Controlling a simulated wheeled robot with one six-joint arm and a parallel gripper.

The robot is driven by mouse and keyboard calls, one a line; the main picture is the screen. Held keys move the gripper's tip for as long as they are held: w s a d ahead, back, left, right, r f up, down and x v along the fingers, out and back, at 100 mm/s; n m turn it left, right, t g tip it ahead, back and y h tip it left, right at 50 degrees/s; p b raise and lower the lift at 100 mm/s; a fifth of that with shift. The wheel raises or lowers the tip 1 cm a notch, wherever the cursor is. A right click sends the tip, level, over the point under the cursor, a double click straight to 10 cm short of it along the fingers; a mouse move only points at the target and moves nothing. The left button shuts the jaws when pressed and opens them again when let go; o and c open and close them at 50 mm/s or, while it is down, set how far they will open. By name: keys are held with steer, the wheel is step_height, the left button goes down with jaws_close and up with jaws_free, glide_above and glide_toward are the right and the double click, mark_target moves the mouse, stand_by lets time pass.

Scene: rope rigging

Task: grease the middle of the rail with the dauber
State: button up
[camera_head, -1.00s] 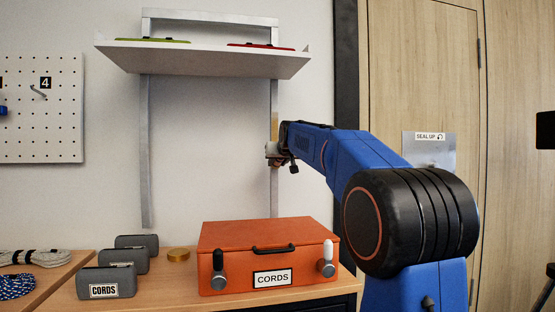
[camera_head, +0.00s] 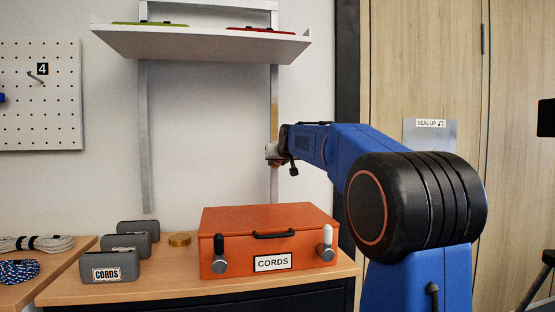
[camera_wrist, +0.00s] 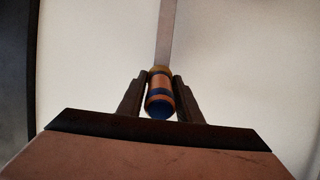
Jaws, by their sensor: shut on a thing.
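The right upright rail (camera_head: 274,186) is a grey strip on the wall under the shelf. A yellowish patch (camera_head: 274,112) shows on it just above my gripper (camera_head: 272,152). In the wrist view my gripper (camera_wrist: 160,80) is shut on the dauber (camera_wrist: 160,97), which has an orange-brown and blue banded handle. The rail (camera_wrist: 166,35) runs up beyond the dauber's tan far end. That end lines up with the rail, but whether it touches is hard to tell.
A white shelf (camera_head: 200,45) overhangs above, holding a green and a red item. An orange CORDS case (camera_head: 268,235) stands on the bench below, beside grey boxes (camera_head: 110,266) and a round brass tin (camera_head: 180,239). A second upright (camera_head: 146,150) stands left. Wall between uprights is clear.

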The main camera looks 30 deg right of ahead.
steer(key=shift+r, duration=12.85)
steer(key=shift+f, duration=7.35)
